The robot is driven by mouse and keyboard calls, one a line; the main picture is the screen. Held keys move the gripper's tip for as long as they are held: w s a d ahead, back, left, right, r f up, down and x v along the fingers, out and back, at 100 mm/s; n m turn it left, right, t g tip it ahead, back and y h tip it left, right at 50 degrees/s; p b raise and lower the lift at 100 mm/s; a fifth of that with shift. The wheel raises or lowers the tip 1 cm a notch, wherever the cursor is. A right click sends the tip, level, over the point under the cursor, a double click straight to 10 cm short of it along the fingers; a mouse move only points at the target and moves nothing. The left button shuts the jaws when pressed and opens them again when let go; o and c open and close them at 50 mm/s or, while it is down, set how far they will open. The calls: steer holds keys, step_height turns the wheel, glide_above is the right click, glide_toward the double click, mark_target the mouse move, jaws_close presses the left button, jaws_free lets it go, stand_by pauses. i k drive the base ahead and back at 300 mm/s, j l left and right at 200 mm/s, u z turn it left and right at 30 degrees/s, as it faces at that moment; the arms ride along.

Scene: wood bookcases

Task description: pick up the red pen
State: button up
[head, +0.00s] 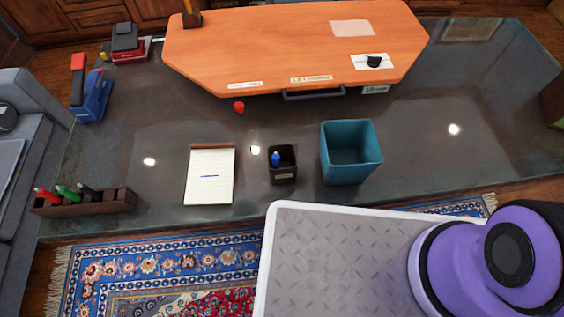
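A red pen (47,195) lies in a dark brown wooden holder (105,204) at the left front corner of the glass table. It leans with its red end pointing up and left. A green pen (68,192) and a black pen (89,192) lie beside it in the same holder, to its right. The lower parts of the pens are hidden by the holder's front wall. My gripper is out of view; only purple links of my arm show at the lower right, far from the pens.
A notepad (210,178), a dark cup (282,173) with a blue pen (276,158) and a teal bin (350,170) stand along the front. A small red object (239,107) lies near an orange board (290,45). A blue-red stapler-like object (90,97) is behind the holder; glass between is clear.

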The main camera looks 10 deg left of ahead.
mark_target(45, 194)
steer(key=k, duration=0.3)
steer(key=k+u, duration=0.2)
steer(key=u, duration=0.25)
steer(key=k+j+u, duration=0.1)
steer(key=u, duration=0.35)
steer(key=i+j+u, duration=0.15)
steer(key=u, duration=0.2)
steer(key=i+j+u, duration=0.15)
steer(key=u, duration=0.2)
steer(key=i+u, duration=0.35)
steer(key=k+j, duration=0.05)
steer(key=k, duration=0.05)
